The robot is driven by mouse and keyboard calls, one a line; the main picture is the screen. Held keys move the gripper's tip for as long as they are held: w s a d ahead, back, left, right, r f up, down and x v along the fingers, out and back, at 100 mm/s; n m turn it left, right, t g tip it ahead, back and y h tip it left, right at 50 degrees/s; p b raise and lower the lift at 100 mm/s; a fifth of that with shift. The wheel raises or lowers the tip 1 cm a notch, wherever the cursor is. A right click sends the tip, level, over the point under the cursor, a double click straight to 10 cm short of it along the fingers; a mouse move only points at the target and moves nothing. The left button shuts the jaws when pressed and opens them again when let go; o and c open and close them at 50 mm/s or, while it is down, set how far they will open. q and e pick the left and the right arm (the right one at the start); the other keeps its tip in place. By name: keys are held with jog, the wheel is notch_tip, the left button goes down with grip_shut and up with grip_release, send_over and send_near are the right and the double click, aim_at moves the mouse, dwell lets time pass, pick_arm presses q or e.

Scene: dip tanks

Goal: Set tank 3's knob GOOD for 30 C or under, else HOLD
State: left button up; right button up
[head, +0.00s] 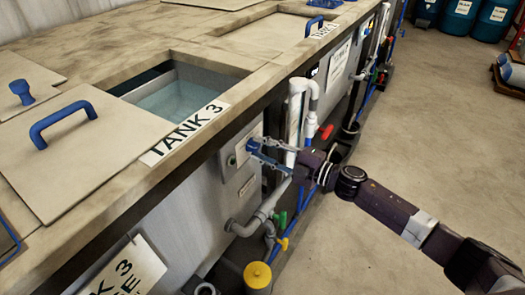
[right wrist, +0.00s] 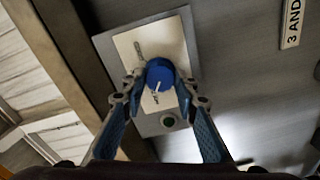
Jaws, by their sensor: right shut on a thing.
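Tank 3, with its TANK 3 label (head: 185,132), stands at the left in the head view, its opening showing liquid (head: 185,98). Its blue round knob (right wrist: 160,73) sits on a pale plate (right wrist: 128,45) in the right wrist view. The knob has a short white mark; the plate's markings are too small to read. My right gripper (head: 258,150) reaches the tank's front panel, and in the right wrist view its fingers (right wrist: 159,82) are shut on the knob from both sides. No temperature reading is legible. My left gripper is not in view.
A small dark green round part (right wrist: 168,122) sits below the knob. White and grey pipes (head: 300,110), a red valve handle (head: 326,132) and a yellow cap (head: 257,275) stand close to the arm. A lid with a blue handle (head: 62,122) lies on top.

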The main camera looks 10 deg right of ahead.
jog(key=shift+n, duration=0.6)
jog(key=o, duration=1.2)
jog(key=shift+c, duration=0.2)
jog(key=v, duration=1.2)
jog(key=shift+f, duration=0.15)
